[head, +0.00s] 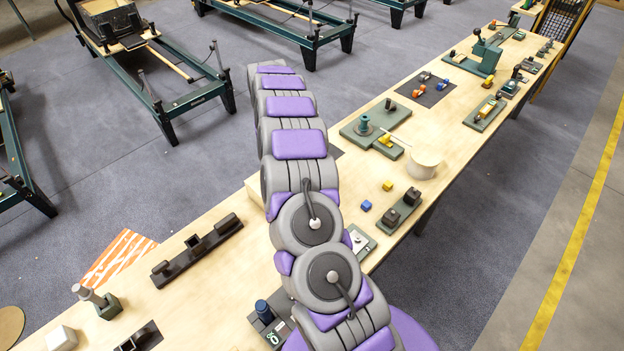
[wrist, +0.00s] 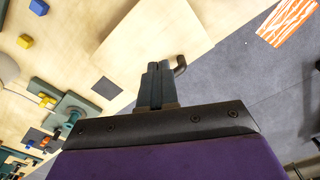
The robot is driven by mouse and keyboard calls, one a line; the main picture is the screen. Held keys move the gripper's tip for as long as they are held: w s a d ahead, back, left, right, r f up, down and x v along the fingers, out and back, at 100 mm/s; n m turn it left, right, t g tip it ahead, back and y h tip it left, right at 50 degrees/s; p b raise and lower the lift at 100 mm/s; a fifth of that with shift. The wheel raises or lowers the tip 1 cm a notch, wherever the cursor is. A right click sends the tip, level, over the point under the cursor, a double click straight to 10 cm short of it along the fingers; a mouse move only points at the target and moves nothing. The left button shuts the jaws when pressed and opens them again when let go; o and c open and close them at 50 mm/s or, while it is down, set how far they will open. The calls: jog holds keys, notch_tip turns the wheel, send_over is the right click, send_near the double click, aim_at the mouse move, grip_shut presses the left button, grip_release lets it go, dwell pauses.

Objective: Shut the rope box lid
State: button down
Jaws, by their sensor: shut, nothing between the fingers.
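My gripper (wrist: 158,82) shows in the wrist view with its two dark fingers together and nothing between them. A pale wooden panel (wrist: 165,35) lies just beyond the fingertips; it may be the rope box or its lid, but I cannot tell for sure. A dark bent hook or handle (wrist: 180,64) shows just right of the fingertips, and I cannot tell whether they touch. In the head view my arm covers most of this area. Only a pale wooden edge (head: 253,186) shows left of the arm. No rope is visible, and the lid's angle cannot be made out.
A long wooden table (head: 210,290) runs diagonally. It carries a yellow block (head: 387,186), a blue block (head: 366,205), a pale round drum (head: 422,165) and green fixtures (head: 375,130). Grey floor (head: 150,190) beyond is clear; reformer frames (head: 190,100) stand farther off.

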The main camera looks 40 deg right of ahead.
jog(key=shift+w+d+r+p, duration=0.7)
jog(key=shift+r+p, duration=0.4)
jog(key=shift+r, duration=2.05)
jog(key=s+a+r+n+b, duration=0.1)
jog(key=s+a+r, duration=0.25)
jog(key=a, duration=0.25)
jog(key=s+a+r+n+b, duration=0.1)
jog(key=s+a+r, duration=0.25)
jog(key=a, duration=0.25)
jog(key=s+a+r+n+g+y+b, duration=0.1)
jog(key=s+a+r, duration=0.15)
jog(key=s, duration=0.45)
jog(key=s+a+r+n+b, duration=0.1)
jog(key=s+a+r, duration=0.1)
jog(key=s+a, duration=0.35)
jog(key=s+a+f+b, duration=0.1)
jog(key=s+f, duration=0.1)
jog(key=s, duration=1.2)
jog(key=s+a+f+g+h+b, duration=0.1)
jog(key=s+f, duration=0.1)
jog(key=s, duration=1.2)
jog(key=shift+s+a+f+b, duration=0.25)
jog(key=shift+a+b, duration=0.1)
jog(key=shift+b, duration=0.05)
